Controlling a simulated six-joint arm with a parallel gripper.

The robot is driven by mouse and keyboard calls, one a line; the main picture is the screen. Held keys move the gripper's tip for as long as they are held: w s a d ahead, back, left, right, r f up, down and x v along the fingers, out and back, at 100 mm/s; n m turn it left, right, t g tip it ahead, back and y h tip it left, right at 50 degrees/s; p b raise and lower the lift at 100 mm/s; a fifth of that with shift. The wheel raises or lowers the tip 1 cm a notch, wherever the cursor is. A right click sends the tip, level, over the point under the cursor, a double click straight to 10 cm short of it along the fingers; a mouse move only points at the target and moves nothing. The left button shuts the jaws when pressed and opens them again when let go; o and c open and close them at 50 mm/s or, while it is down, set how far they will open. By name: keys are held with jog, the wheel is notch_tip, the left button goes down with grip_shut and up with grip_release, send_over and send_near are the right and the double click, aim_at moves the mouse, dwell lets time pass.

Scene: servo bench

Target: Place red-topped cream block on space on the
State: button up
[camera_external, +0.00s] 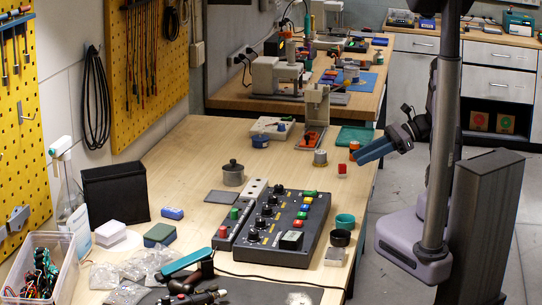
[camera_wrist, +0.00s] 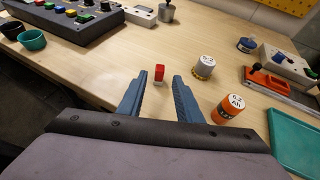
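The red-topped cream block (camera_external: 342,170) stands on the wooden bench near its right edge. In the wrist view, the block (camera_wrist: 159,73) shows a red upper part and a pale lower part. My gripper (camera_external: 358,158) is in the air just right of the block in the external view. In the wrist view, my gripper (camera_wrist: 159,78) is open, with its two blue fingers apart and nothing held. The block appears in the gap between the fingertips, a little beyond them. The task line breaks off, so I cannot tell which space it names.
A silver-and-yellow cylinder (camera_wrist: 204,67) and an orange-and-white cylinder (camera_wrist: 229,109) stand right of the block in the wrist view. A dark control panel (camera_external: 285,225), a teal cup (camera_external: 345,221) and a green tray (camera_external: 355,136) are nearby. Bare wood surrounds the block.

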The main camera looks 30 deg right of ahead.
jog(key=shift+b+v, duration=0.3)
jog(key=shift+v, duration=1.85)
jog(key=a+n, duration=0.1)
jog(key=s+a+n+g, duration=0.1)
jog(key=a, duration=0.1)
jog(key=s+a+f+g+h+p, duration=0.1)
jog(key=a, duration=0.1)
jog(key=shift+s+n, duration=0.25)
jog(key=shift+n, duration=0.15)
jog(key=s+a+n+g+h, duration=0.1)
jog(key=s+a+n, duration=0.1)
jog(key=s+a+f+n+g+h+p, duration=0.1)
jog(key=s+a+n+g, duration=0.1)
jog(key=s+a, duration=0.1)
jog(key=shift+f, duration=0.15)
jog(key=s+f+n+h+p, duration=0.2)
jog(key=s+n+h, duration=0.6)
jog(key=n, duration=0.8)
jog(key=shift+s+f+h, duration=0.35)
jog(key=shift+s+h, duration=0.05)
jog(key=shift+s, duration=0.25)
